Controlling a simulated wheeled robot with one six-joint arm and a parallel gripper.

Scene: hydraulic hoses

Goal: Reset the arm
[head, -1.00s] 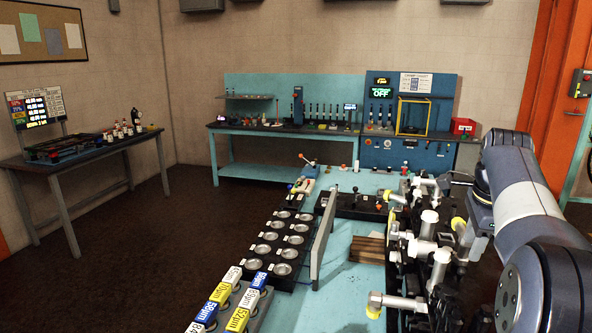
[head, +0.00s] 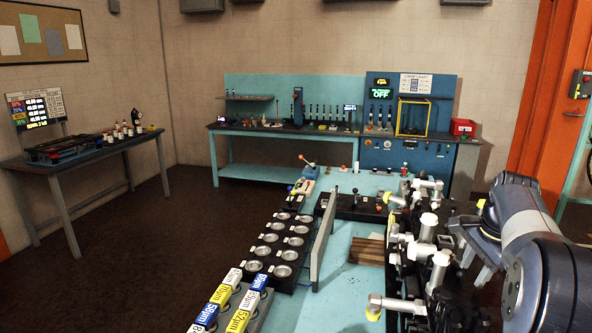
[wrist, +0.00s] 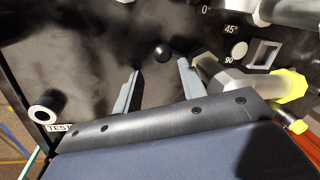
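My arm (head: 535,230) reaches in from the right edge in the head view, beside the rack of metal hose fittings. My gripper (wrist: 158,72) shows in the wrist view as two grey fingers set apart, with nothing between them. A black round knob (wrist: 161,53) lies beyond the fingertips on a dark panel. A metal fitting with a yellow end (wrist: 288,86) is right of the fingers, apart from them.
Metal fittings (head: 425,228) crowd the teal bench just left of my arm. A grey upright plate (head: 321,247) and rows of round cups (head: 283,254) stand further left. In the wrist view, a ring-ended part (wrist: 46,106) sits at the left by a TEST label. Dark floor is open at left.

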